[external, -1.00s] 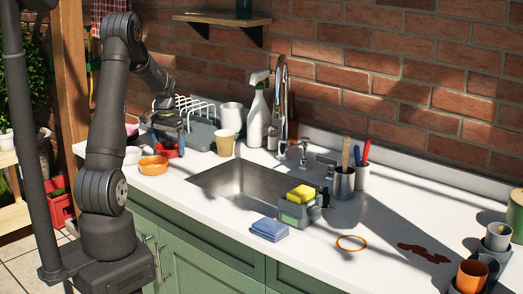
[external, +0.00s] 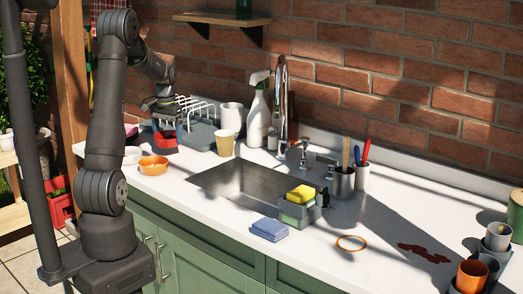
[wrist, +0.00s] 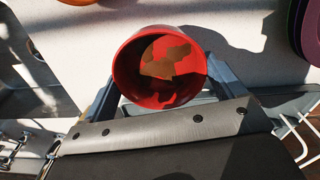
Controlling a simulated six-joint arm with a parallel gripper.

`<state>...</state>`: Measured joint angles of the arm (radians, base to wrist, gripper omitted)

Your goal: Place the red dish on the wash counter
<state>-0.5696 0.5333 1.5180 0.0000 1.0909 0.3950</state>
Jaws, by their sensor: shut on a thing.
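The red dish (wrist: 145,92) is a round, deep bowl with brown stains inside. In the wrist view it sits between the two fingers of my gripper (wrist: 160,86), which is shut on it. In the external view the red dish (external: 167,148) hangs under my gripper (external: 164,127) at the left end of the white wash counter (external: 200,262), in front of the dish rack. I cannot tell whether its base touches the counter. Part of the dish's wall is hidden by the gripper.
The wire dish rack (external: 202,133), a tan cup (external: 225,144) and a white mug (external: 231,117) are to the right.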

